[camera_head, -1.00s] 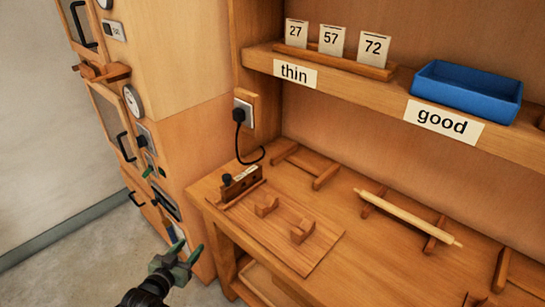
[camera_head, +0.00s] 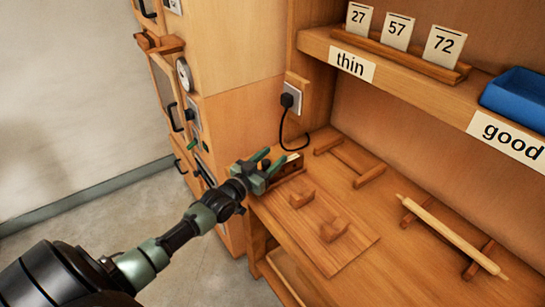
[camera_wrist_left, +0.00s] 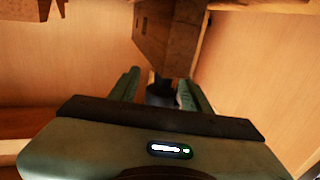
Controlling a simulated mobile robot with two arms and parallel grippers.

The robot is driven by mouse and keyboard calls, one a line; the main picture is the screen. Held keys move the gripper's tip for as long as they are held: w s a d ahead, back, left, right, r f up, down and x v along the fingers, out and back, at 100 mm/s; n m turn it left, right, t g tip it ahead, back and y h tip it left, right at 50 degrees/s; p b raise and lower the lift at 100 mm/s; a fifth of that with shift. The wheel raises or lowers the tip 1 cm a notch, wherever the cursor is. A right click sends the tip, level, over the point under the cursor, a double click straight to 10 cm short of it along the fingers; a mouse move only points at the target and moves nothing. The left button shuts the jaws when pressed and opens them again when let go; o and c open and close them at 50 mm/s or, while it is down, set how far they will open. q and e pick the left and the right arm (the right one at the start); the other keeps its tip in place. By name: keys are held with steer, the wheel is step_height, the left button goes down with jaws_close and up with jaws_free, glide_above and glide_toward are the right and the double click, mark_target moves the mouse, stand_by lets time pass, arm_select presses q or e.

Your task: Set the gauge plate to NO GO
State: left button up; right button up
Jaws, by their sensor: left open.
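The gauge plate (camera_head: 291,166) is a dark wooden block with a pale label at the left end of the bench, partly hidden by my gripper in the head view. My left gripper (camera_head: 273,158) is open right at it. In the left wrist view, a black knob (camera_wrist_left: 161,94) under a wooden block (camera_wrist_left: 165,40) sits between the open green fingers (camera_wrist_left: 160,82). I cannot tell whether the fingers touch it. The label's text and the plate's setting cannot be read. My right gripper is not in view.
A board with two wooden cradles (camera_head: 334,229) lies in front. A rolling pin (camera_head: 450,234) rests on supports to the right. A black cord (camera_head: 283,128) runs from the wall socket. The shelf holds numbered cards (camera_head: 397,30) and a blue tray (camera_head: 517,98). A cabinet (camera_head: 235,45) stands left.

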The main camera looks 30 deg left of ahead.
arm_select(q)
steer(key=shift+w, duration=0.1)
jaws_close()
stand_by(1.4)
